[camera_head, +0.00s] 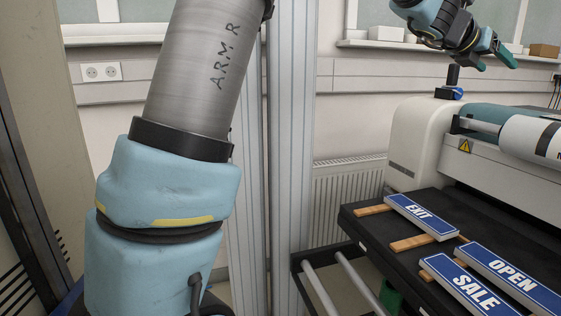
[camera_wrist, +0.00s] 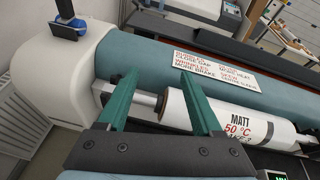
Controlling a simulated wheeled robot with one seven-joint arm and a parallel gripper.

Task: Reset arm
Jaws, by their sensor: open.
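My gripper (camera_head: 496,53) shows at the top right of the head view, above the laminating machine and clear of it. In the wrist view its two green fingers (camera_wrist: 160,95) are spread apart with nothing between them. My grey and light-blue arm fills the left of the head view. The gripper is open and empty.
A white machine (camera_head: 410,135) with a roller stands at the right. A radiator (camera_head: 345,195) stands behind. The wrist view shows a white roll (camera_wrist: 228,116) marked MATT.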

